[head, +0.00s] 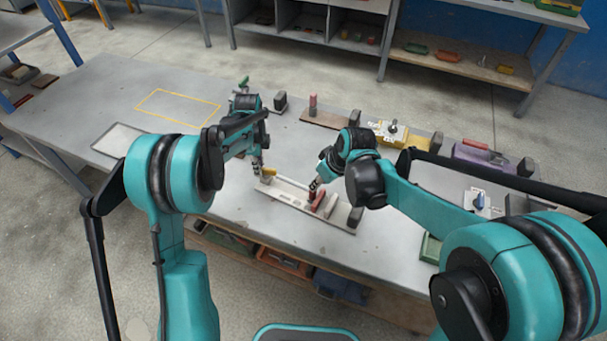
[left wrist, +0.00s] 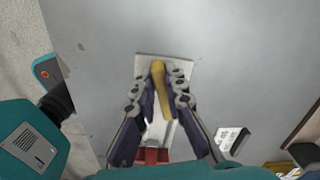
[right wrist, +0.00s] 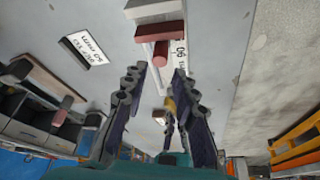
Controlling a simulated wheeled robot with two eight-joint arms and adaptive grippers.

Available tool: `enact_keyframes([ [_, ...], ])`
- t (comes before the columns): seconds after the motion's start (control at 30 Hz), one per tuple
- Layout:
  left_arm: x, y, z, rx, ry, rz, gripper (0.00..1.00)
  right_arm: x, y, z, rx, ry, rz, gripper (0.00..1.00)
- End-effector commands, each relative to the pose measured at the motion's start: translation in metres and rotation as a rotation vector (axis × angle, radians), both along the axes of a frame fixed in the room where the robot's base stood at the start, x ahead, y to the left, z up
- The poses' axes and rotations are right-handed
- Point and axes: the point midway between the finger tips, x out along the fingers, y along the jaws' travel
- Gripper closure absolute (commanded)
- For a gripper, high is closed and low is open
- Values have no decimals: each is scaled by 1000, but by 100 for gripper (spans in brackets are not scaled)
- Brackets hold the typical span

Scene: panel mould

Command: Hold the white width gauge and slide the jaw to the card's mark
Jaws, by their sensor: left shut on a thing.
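The white width gauge (head: 290,201) lies on the grey table, its long bar running toward the lower right. My left gripper (head: 258,166) is shut on its yellow handle (left wrist: 158,88) at the left end. Toward the other end sits the red jaw with its round knob (right wrist: 160,52); it also shows in the head view (head: 318,199). My right gripper (right wrist: 159,76) is open, its fingertips just short of the knob, one to each side. Printed figures show on the gauge bar.
A dark block (head: 355,217) stands at the gauge's right end. Behind are a brown board with a red peg (head: 313,104), a yellow fixture (head: 390,135) and a purple one (head: 480,155). A yellow outline (head: 180,107) marks free table at the left.

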Motion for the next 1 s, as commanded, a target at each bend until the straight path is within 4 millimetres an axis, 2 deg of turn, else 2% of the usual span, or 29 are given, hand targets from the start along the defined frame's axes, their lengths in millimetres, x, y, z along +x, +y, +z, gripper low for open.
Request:
enact_keyframes([
  [0.03,-1,0,-1,0,2,-1,100,0,0,0,-1,0,1,80],
  [0.1,-1,0,-1,-1,2,-1,100,1,-1,-1,-19,9,21,99],
  [0.13,-1,0,-1,-1,2,-1,100,1,-2,-1,-39,19,43,100],
  [0.4,-1,0,-1,-1,2,-1,100,1,-25,3,-291,193,342,100],
  [0.53,-1,0,-1,-1,1,-1,100,0,-30,0,-328,226,390,100],
  [1.0,0,0,-1,0,1,0,100,5,-18,-63,-326,225,390,100],
])
